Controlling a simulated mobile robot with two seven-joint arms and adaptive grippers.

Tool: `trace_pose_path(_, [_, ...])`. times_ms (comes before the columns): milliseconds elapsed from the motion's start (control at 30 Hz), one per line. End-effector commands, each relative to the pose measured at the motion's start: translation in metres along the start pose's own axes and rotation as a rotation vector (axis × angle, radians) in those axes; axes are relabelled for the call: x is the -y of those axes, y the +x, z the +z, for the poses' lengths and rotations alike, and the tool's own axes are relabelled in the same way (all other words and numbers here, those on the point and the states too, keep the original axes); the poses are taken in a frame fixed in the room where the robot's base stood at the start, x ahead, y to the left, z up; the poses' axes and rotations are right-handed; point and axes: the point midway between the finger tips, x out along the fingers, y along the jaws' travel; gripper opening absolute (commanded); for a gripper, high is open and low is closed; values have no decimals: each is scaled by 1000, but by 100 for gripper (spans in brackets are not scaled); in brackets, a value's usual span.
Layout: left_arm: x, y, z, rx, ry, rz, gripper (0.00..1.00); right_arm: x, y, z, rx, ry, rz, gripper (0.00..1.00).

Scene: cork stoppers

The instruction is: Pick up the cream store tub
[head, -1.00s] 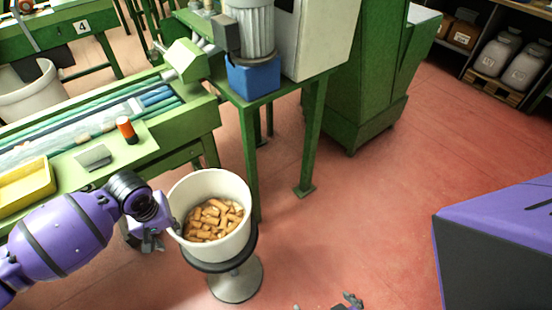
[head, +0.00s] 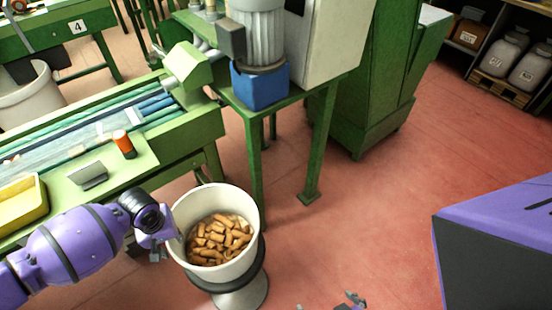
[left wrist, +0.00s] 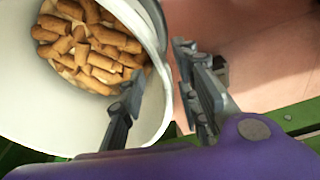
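The cream tub (head: 185,212), holding many brown corks (head: 220,238), stands upright on a round dark-topped stand (head: 240,295) in the head view. My left gripper (head: 165,246) is at the tub's left side. In the left wrist view the tub (left wrist: 40,120) fills the upper left. There my left gripper (left wrist: 160,95) has its fingers apart, one over the tub's inside and one outside, with the rim between them; I see no clear grip on the wall. My right gripper (head: 327,303) shows only as grey fingertips, apart, at the bottom edge.
A green conveyor bench (head: 195,135) with a yellow tray (head: 22,203) and an orange-black cylinder (head: 125,144) stands behind my left arm. A green machine table (head: 312,150) is behind the tub. Another pale bin (head: 35,98) is far left.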

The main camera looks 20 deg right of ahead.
Motion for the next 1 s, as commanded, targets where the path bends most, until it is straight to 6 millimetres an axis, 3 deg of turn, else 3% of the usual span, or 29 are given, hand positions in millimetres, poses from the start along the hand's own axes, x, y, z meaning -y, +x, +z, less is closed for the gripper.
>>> trace_pose_path(267, [0, 3, 0, -1, 0, 0, 31, 2, 2, -8, -15, 8, 0, 100])
trace_pose_path(500, [0, 3, 0, -1, 0, 0, 0, 5, 2, -10, -18, 17, 0, 100])
trace_pose_path(1000, [0, 2, -1, -3, -1, 0, 0, 3, 2, -8, -14, 9, -1, 100])
